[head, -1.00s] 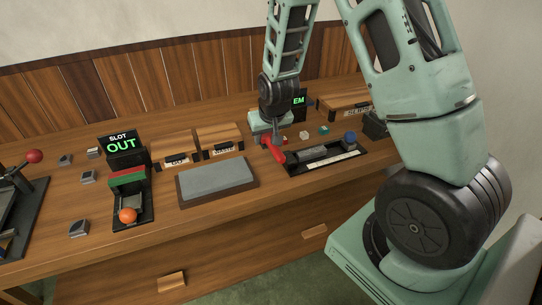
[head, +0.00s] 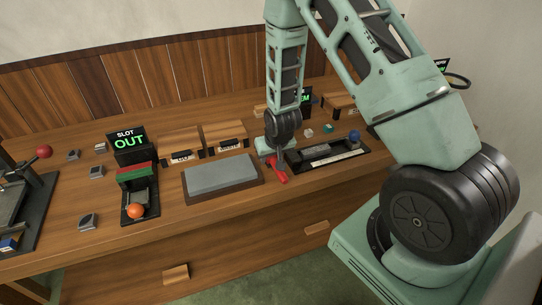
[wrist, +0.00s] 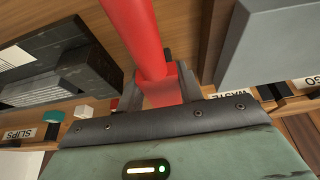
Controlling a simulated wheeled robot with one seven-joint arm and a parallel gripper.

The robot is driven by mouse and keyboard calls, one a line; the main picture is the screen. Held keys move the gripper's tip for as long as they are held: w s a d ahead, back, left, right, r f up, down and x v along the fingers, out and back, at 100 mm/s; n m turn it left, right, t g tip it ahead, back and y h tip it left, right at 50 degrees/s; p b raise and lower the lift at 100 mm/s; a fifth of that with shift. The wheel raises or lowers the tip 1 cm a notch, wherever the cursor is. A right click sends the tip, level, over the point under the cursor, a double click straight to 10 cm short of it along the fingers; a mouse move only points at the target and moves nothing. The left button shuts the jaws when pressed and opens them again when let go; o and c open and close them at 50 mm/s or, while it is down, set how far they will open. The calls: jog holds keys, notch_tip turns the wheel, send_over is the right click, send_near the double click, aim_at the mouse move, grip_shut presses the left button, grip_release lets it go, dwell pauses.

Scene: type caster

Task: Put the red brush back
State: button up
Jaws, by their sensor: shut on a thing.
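The red brush (head: 281,177) is held in my gripper (head: 273,158), above the table near its front edge, between the grey stone block and the black tray. In the wrist view the red handle (wrist: 138,35) rises from between the two dark fingers of my gripper (wrist: 160,88), which are shut on it. The brush's bristles cannot be made out. Whether the brush touches the table cannot be told.
The grey stone block (head: 222,173) lies left of the gripper. The black tray (head: 345,160) with a blue ball (head: 354,136) is to the right. Wooden boxes (head: 225,137) stand behind. The SLOT OUT unit (head: 131,142) with an orange ball (head: 136,211) is further left.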

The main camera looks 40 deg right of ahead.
jog(key=shift+f, duration=0.15)
jog(key=o, duration=1)
jog(key=shift+c, duration=0.2)
